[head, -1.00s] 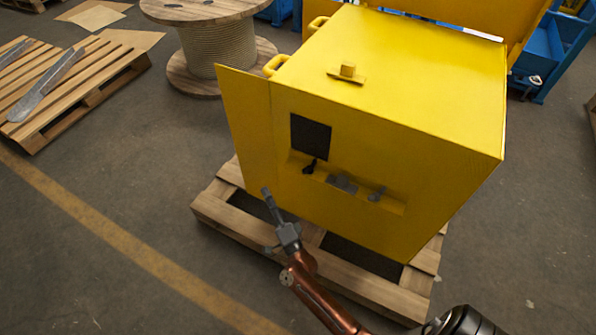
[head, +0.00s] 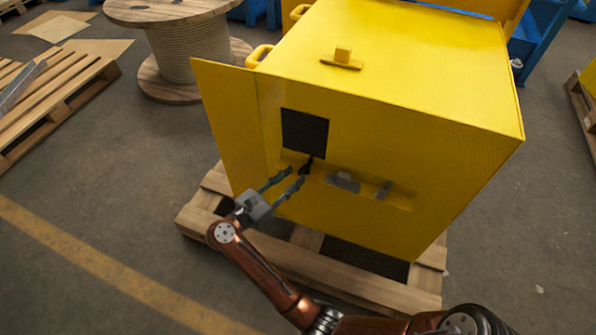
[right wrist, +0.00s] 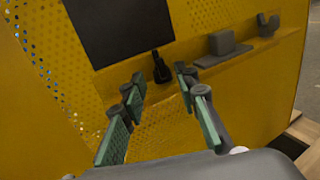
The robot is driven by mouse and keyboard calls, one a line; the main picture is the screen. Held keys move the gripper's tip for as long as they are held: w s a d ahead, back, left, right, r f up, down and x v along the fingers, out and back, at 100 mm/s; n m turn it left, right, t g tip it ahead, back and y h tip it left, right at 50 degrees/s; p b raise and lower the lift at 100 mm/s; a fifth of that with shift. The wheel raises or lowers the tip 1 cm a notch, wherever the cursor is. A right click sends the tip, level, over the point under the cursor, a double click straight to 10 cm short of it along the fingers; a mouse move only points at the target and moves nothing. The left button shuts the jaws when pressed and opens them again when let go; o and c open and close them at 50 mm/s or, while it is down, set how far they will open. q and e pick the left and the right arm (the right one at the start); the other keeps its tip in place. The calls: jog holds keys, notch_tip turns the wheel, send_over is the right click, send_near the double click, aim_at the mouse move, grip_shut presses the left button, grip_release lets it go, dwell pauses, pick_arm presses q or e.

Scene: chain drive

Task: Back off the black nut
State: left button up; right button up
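A small black part (head: 306,166) stands on a narrow ledge on the front of the yellow cabinet, below a dark square panel. It is the only black fitting there, so I take it for the black nut; its thread is not discernible. In the right wrist view the black part (right wrist: 161,68) shows a round base with a short upright stem. My right gripper (head: 296,175) is open and empty, its green-padded fingers pointing at the black part. In the right wrist view the part lies just beyond the gap between the fingertips (right wrist: 160,77). My left gripper is not in view.
A grey block (head: 343,182) and a grey forked piece (head: 383,189) stand on the same ledge (head: 405,203), right of the black part. The yellow cabinet (head: 420,90) stands on a wooden pallet (head: 360,285). A cable reel (head: 190,50) is behind left.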

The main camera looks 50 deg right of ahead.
aim_at(301, 171)
jog(key=shift+d+b, duration=0.45)
jog(key=shift+d, duration=1.65)
jog(key=shift+c, duration=0.3)
grip_shut()
